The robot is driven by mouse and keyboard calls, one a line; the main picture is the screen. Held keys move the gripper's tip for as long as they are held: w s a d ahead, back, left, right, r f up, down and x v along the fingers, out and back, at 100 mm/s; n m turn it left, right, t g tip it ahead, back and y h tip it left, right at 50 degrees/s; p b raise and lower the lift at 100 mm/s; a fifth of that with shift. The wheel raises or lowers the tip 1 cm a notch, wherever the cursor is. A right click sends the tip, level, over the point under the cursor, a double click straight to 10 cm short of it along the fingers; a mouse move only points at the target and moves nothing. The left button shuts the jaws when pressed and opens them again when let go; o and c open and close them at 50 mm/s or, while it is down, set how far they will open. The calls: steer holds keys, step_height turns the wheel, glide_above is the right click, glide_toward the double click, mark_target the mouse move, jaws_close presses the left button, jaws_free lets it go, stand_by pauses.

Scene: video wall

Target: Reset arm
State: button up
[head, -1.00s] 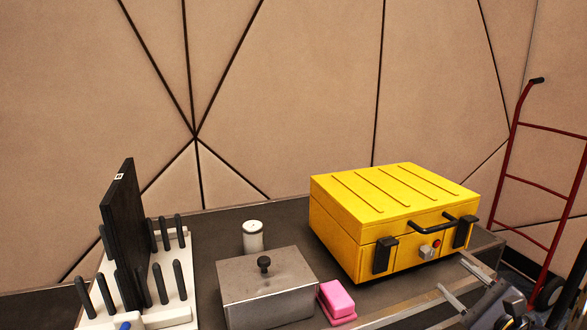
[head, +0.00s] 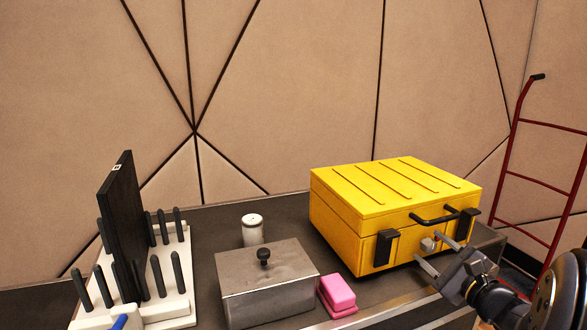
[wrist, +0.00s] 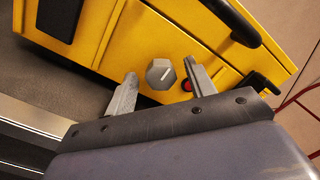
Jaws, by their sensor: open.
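My gripper (head: 436,254) is open and empty at the right of the head view, close in front of the yellow case. In the wrist view its two fingers (wrist: 160,92) stand apart, with a grey hexagonal knob (wrist: 160,73) showing between them. The knob sits on the front of the yellow case (head: 390,205), which also fills the top of the wrist view (wrist: 140,35). I cannot tell whether the fingers touch the case front. A red button (wrist: 187,85) shows beside the right finger.
A white rack (head: 160,312) with a black panel is at left. A red hand truck (head: 552,185) stands at right.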

steer(key=n+b, duration=0.1)
steer(key=n, duration=0.3)
steer(key=shift+f+b, duration=0.1)
steer(key=shift+b, duration=0.2)
steer(key=n, duration=0.4)
steer(key=shift+n+b, duration=0.4)
steer(key=n, duration=0.5)
steer(key=shift+d+g+y+p, duration=0.1)
steer(key=shift+g+y+p, duration=0.2)
steer(key=shift+y, duration=0.1)
steer(key=shift+n+p, duration=0.7)
steer(key=shift+n, duration=1.1)
steer(key=shift+s, duration=0.1)
